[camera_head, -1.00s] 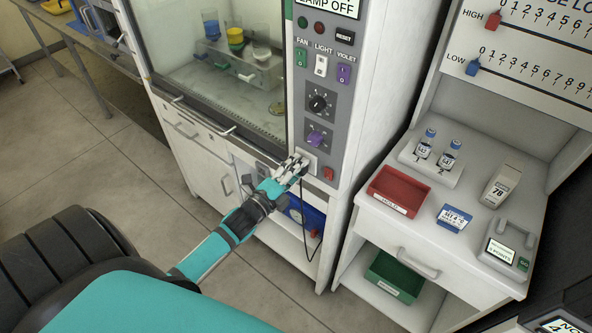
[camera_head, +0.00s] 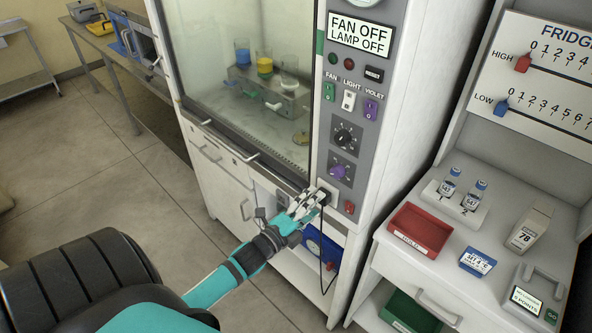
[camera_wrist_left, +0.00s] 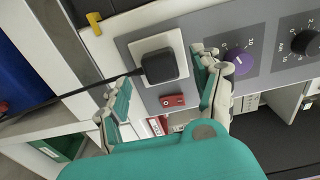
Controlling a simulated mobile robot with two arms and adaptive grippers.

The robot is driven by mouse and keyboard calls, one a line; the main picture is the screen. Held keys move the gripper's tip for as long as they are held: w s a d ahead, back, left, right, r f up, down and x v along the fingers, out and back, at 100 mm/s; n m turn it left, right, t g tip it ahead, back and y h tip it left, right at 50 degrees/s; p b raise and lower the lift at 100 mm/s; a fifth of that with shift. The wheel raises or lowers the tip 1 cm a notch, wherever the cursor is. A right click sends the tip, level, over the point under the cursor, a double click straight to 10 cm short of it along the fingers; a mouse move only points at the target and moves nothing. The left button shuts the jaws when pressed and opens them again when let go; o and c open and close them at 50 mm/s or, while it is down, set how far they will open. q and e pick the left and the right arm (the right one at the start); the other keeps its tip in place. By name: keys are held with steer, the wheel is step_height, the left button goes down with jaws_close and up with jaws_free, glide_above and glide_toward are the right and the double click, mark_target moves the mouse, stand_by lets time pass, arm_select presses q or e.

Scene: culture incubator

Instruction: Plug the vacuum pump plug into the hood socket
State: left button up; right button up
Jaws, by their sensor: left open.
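The black plug (camera_wrist_left: 160,66) sits against the white socket plate (camera_wrist_left: 142,47) on the hood's grey panel, with its black cable running left in the left wrist view. In the head view the socket plate (camera_head: 331,190) is low on the panel, and the cable (camera_head: 322,243) hangs down by the blue vacuum pump (camera_head: 314,238) on the lower shelf. My left gripper (camera_wrist_left: 155,77) is open, its fingers apart on either side of the plug and not closed on it. In the head view the left gripper (camera_head: 314,198) partly hides the plug. My right gripper is out of view.
A red switch (camera_wrist_left: 173,100) is beside the socket, and a purple knob (camera_head: 338,171) is above it in the head view. The hood display (camera_head: 361,33) reads FAN OFF, LAMP OFF. A side bench on the right holds a red tray (camera_head: 420,230) and vials.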

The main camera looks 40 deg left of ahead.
arm_select(q)
steer(key=s, duration=0.9)
steer(key=shift+a, duration=0.4)
steer(key=shift+s, duration=0.1)
steer(key=s+d+f+n+g+y, duration=0.1)
steer(key=s+f+n+g, duration=0.25)
steer(key=f, duration=0.75)
steer(key=s+d+f+n+g+b, duration=0.1)
steer(key=s+f+n+g, duration=0.25)
steer(key=f, duration=0.75)
steer(key=s+d+f+n+g+y, duration=0.1)
steer(key=s+f+n+g, duration=0.2)
steer(key=f, duration=0.8)
steer(key=s+d+f+n+g, duration=0.3)
steer(key=s+f, duration=0.4)
steer(key=s, duration=0.4)
steer(key=s+d+f+n+g, duration=0.3)
steer(key=s+f, duration=0.5)
steer(key=s, duration=0.4)
steer(key=shift+s+d+n+g+b, duration=0.2)
steer(key=shift+d+n+g+b, duration=0.1)
steer(key=shift+d+g+b, duration=0.15)
